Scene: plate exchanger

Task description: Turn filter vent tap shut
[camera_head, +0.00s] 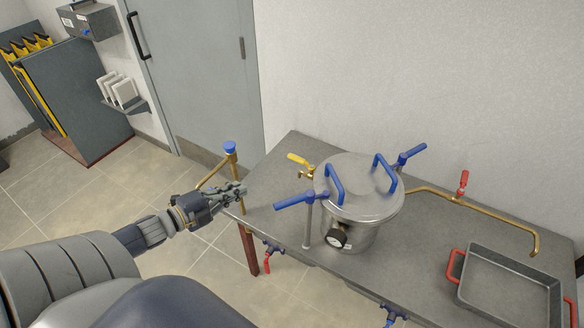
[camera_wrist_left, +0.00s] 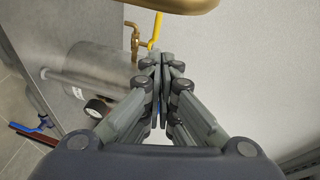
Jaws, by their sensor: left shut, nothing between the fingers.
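A steel filter vessel (camera_head: 350,215) with a lid, blue handles and a round gauge (camera_head: 337,238) stands on the grey table. A small brass tap with a yellow handle (camera_head: 299,160) is at the vessel's back left; I cannot tell if it is the vent tap or how far it is turned. My left gripper (camera_head: 240,190) is shut and empty at the table's left edge, apart from the vessel. In the left wrist view the shut fingertips (camera_wrist_left: 165,60) appear just below the yellow handle (camera_wrist_left: 156,30), with the vessel (camera_wrist_left: 95,75) at left. My right gripper is not in view.
A brass pipe with a blue knob (camera_head: 230,148) rises beside my left gripper. Blue levers (camera_head: 295,201) stick out from the vessel's sides. A brass pipe with a red handle (camera_head: 463,183) and a red-handled tray (camera_head: 508,285) are at right. Other taps hang at the front edge.

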